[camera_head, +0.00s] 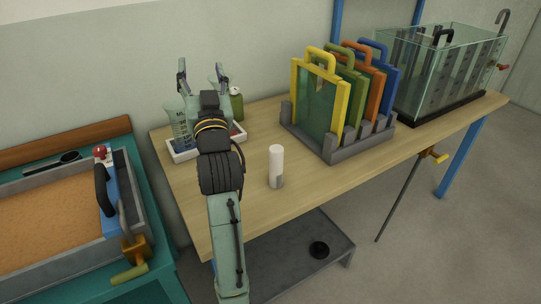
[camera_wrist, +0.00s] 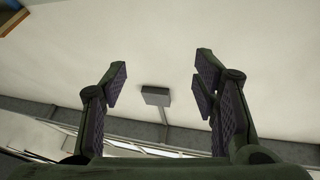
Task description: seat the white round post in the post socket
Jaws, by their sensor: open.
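The white round post (camera_head: 276,163) stands upright on the wooden table, near its front edge, with a greyish lower part. My gripper (camera_head: 199,70) is raised above the back left of the table, to the left of the post and well apart from it. Its two fingers are spread wide and empty; in the wrist view my gripper (camera_wrist: 158,82) has only a pale wall or ceiling surface and a small grey fixture behind it. I cannot make out the post socket for certain.
A white tray (camera_head: 183,155) with beakers and a green bottle (camera_head: 237,104) stand behind my arm. A grey rack (camera_head: 337,152) holds several coloured framed panels, with a glass tank (camera_head: 440,75) beyond. A sand box (camera_head: 50,215) is at left. The table around the post is clear.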

